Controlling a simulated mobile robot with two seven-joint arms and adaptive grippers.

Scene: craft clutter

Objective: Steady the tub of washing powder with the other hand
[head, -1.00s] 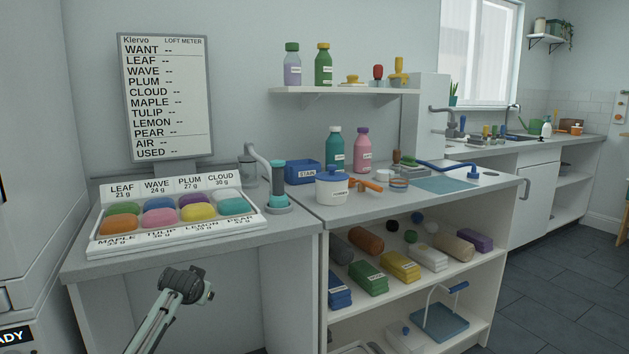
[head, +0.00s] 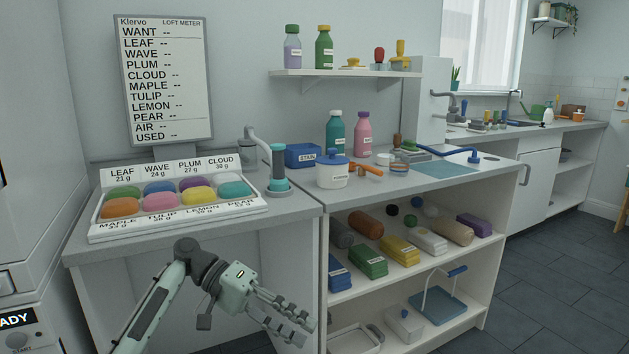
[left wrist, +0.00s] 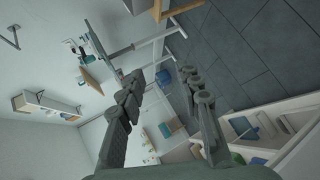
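The tub of washing powder (head: 332,175) is white with a blue lid and a small dark label. It stands upright near the left front edge of the right-hand counter. My left gripper (head: 300,328) is in front of the counters, well below the tub and apart from it. Its fingers are spread with nothing between them. The left wrist view also shows the two fingers (left wrist: 174,76) apart and empty, with floor and furniture beyond. I cannot make out the tub in that view. My right gripper is not in view.
A blue box (head: 303,155) stands behind the tub, and an orange-handled item (head: 367,170) lies just right of it. A grey-based cylinder device (head: 278,172) is on its left. Teal (head: 334,135) and pink (head: 363,135) bottles stand behind. The counter's front edge lies between gripper and tub.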

